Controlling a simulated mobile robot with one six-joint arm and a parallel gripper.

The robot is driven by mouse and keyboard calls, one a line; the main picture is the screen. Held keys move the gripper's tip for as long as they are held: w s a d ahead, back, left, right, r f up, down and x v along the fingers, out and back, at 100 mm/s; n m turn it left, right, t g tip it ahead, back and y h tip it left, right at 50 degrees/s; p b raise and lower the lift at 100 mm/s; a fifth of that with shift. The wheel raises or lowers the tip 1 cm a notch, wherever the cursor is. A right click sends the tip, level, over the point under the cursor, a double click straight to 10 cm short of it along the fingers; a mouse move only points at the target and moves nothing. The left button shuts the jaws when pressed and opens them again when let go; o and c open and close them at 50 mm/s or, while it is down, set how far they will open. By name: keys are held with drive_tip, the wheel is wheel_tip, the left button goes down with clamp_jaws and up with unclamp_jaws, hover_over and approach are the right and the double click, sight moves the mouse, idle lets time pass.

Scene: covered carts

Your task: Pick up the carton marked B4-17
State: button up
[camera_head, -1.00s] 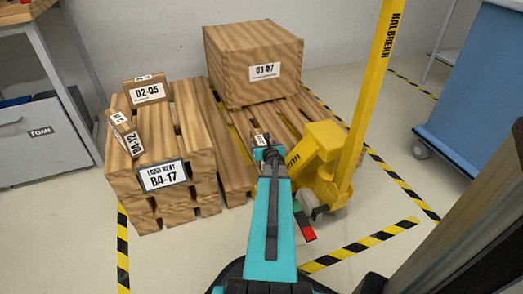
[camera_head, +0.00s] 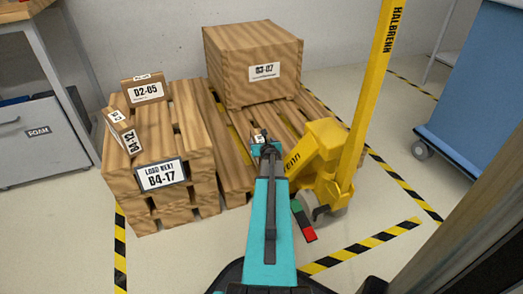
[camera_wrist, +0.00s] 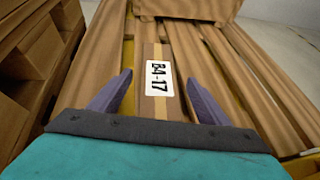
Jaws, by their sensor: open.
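The carton marked B4-17 (camera_wrist: 158,95) lies on the pallet slats in the wrist view, its white label facing up. My gripper (camera_wrist: 157,92) is open, with one finger on each side of the carton and a gap on both sides. In the head view my gripper (camera_head: 264,146) is over the low pallet, and only a small part of the carton (camera_head: 259,133) shows just beyond it. The rest of the carton is hidden there by my arm. I cannot tell how far the fingertips are above the slats.
A large crate (camera_head: 262,75) stands behind on the low pallet. A stacked pallet (camera_head: 150,200) at left bears a D2-05 carton (camera_head: 145,90), a B4-12 carton (camera_head: 122,132) and a "LOAD NEXT B4-17" sign (camera_head: 161,175). A yellow pallet jack (camera_head: 325,170) stands close at right.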

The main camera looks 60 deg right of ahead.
clamp_jaws()
idle(0.4)
drive_tip(key=shift+r, duration=0.25)
wheel_tip(320, 180, up, 10)
drive_tip(key=p, duration=0.7)
drive_tip(key=shift+f, duration=0.15)
idle(0.6)
